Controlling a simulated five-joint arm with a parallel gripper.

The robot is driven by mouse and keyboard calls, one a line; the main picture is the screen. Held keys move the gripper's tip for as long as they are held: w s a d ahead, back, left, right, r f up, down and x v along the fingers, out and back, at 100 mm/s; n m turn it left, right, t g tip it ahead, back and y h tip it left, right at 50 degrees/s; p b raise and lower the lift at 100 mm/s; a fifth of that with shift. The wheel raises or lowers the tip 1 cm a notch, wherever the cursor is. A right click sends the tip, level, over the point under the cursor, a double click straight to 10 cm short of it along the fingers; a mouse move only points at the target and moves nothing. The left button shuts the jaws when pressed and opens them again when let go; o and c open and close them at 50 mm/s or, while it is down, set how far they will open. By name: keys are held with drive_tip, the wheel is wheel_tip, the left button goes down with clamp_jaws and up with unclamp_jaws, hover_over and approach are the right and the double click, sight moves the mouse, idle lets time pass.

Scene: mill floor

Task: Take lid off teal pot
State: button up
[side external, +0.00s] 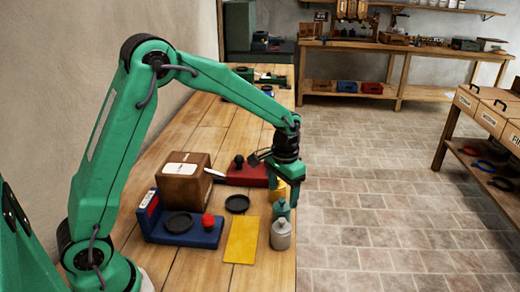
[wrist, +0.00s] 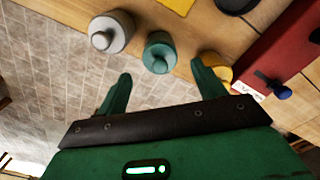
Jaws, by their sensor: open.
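The teal pot (side external: 281,208) stands upright near the right edge of the wooden bench, with its lid and small knob on top. In the wrist view the teal pot (wrist: 160,50) lies just beyond the fingertips, roughly centred between them. My gripper (side external: 285,192) points down above and just behind the pot in the side view; in the wrist view its fingers (wrist: 161,72) are apart with nothing between them. A grey lidded pot (side external: 281,235) stands in front of the teal one. A yellow pot (side external: 280,190) is behind it, partly hidden by my gripper.
A yellow sheet (side external: 241,240) lies left of the pots. A blue scale-like unit (side external: 205,238) with a black pan and red knob, a black disc (side external: 237,203), a brown box (side external: 184,180) and a red unit (side external: 246,174) fill the bench further left and back. The bench edge is close on the right.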

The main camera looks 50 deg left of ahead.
sight(282, 200)
drive_tip(key=shift+f, duration=1.55)
drive_tip(key=shift+c, duration=0.2)
drive_tip(key=c, duration=1)
